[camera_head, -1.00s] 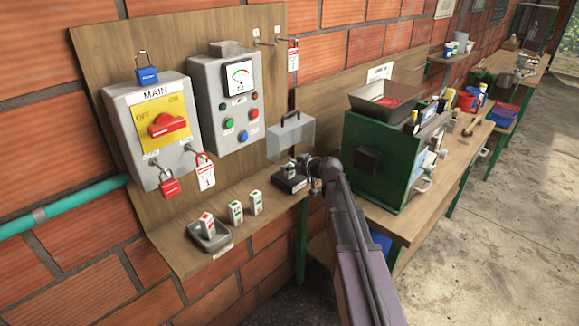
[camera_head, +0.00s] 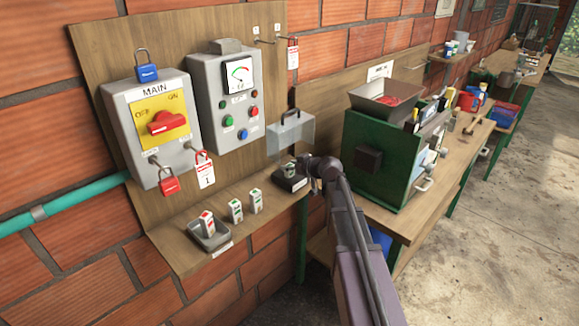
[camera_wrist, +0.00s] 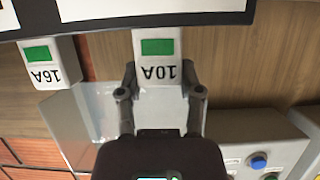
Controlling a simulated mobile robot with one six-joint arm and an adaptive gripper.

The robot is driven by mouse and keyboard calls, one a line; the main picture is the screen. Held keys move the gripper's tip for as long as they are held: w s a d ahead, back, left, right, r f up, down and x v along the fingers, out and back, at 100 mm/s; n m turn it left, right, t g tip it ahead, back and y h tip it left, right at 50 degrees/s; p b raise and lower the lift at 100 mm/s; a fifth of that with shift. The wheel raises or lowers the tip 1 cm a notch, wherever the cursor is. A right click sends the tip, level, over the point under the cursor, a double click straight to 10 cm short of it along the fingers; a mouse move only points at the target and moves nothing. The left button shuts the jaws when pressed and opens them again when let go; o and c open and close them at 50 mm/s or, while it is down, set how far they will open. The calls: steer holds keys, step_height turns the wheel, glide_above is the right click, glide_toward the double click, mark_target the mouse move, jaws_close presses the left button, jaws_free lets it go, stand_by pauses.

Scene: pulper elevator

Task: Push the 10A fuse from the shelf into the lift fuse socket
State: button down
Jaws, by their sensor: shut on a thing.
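The white 10A fuse (camera_wrist: 157,65), with a green square, is between the fingers of my gripper (camera_wrist: 158,85) in the wrist view. Its label appears upside down. Its far end meets a black-edged white strip (camera_wrist: 200,8), apparently part of the lift fuse socket. In the head view, my gripper (camera_head: 318,172) is at the right of the black socket (camera_head: 291,184), with a fuse (camera_head: 289,169) standing over it. I cannot tell how deep the fuse sits. A white block marked 16A (camera_wrist: 42,65) is beside the 10A fuse in the wrist view.
A clear cover (camera_head: 292,134) stands raised behind the socket. Two upright fuses (camera_head: 235,211) (camera_head: 256,201) and a grey tray (camera_head: 222,240) holding a red-marked fuse are farther left on the shelf. A green machine (camera_head: 385,160) stands close on the right.

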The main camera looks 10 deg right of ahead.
stand_by(0.4)
steer(key=shift+c, duration=0.9)
jaws_free()
steer(key=shift+s, duration=0.1)
